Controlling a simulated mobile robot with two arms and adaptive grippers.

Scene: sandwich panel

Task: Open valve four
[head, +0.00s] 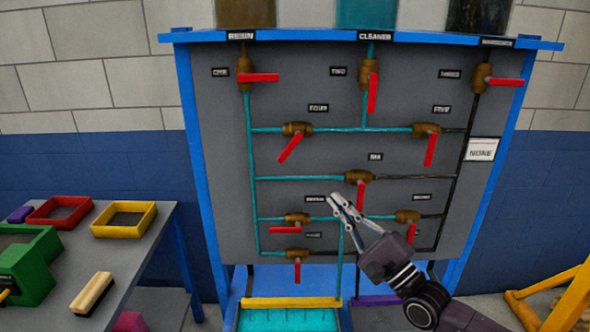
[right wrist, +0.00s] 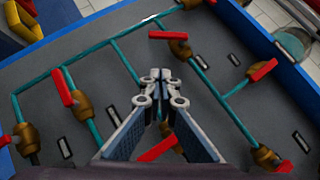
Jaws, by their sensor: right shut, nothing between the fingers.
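Valve four (head: 297,129) is a brown valve body on a teal horizontal pipe in the upper left of the grey panel (head: 220,100), under the "FOUR" label (head: 318,107). Its red handle (head: 290,149) slants down to the left, neither along the pipe nor square to it. My right gripper (head: 337,201) is below and right of this handle, apart from it, near valve six. Its fingers are shut and empty; they also show shut in the right wrist view (right wrist: 155,78). I cannot tell which valve in the wrist view is valve four. My left gripper is not in view.
Other red-handled valves surround it: valve two (head: 370,75), valve five (head: 427,130), valve six (head: 357,177) and lower ones. A blue frame (head: 200,170) edges the panel. A table (head: 130,260) with coloured trays stands at left, a yellow wooden frame (head: 560,300) at lower right.

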